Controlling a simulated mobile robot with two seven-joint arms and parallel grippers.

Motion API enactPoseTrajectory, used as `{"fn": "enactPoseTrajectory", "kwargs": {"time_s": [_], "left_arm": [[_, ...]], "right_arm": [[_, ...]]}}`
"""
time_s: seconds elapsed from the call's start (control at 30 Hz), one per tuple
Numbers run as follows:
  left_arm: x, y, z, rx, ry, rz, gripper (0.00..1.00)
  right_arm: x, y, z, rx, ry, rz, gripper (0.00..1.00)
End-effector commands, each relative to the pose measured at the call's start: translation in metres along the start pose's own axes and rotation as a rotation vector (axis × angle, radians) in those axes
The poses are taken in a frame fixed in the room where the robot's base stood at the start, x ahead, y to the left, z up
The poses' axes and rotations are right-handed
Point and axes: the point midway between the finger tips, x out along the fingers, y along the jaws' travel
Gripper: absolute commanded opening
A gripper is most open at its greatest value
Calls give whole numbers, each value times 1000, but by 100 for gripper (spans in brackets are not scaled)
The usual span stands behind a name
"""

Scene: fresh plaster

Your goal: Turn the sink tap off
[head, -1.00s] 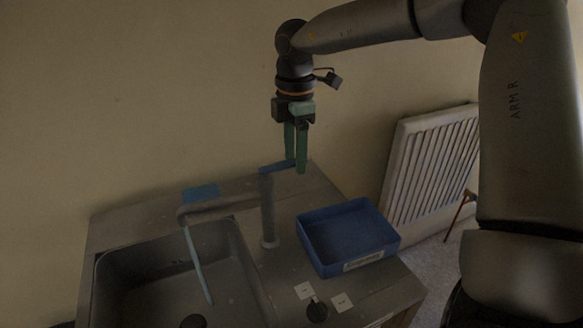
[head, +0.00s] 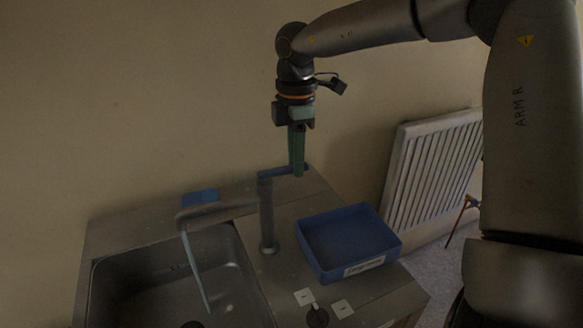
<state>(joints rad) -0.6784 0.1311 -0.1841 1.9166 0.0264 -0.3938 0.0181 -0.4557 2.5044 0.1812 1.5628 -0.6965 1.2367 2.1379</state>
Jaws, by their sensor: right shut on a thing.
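The grey sink tap (head: 267,219) stands upright on the counter, its spout reaching left over the basin. A pale stream of water (head: 195,272) falls from the spout into the sink basin (head: 236,290). The fingers partly hide that end. My left gripper is not in view.
A blue open tray (head: 307,253) with a white label stands on the counter right of the tap. A dark knob (head: 317,316) with white tags is at the front. A blue item (head: 201,197) lies behind the spout. A radiator (head: 433,170) is on the wall at right.

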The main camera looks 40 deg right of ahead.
Motion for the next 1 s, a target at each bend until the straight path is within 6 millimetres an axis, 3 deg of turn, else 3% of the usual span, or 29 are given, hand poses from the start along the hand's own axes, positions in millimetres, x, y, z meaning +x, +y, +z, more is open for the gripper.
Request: {"fn": "enactPoseTrajectory", "kwargs": {"time_s": [0.07, 0.4, 0.73, 0.77, 1.0], "left_arm": [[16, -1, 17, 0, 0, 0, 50], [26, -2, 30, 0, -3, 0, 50], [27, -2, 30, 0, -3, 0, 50], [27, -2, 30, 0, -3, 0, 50], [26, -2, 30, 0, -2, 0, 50]], "right_arm": [[8, -7, -3, 120, 0, 9, 0], [3, -32, -10, 517, 8, 2, 0], [1, -36, -11, 589, 7, 0, 0], [1, -36, -11, 588, 7, 0, 26], [1, -36, -10, 588, 5, 1, 50]]}}
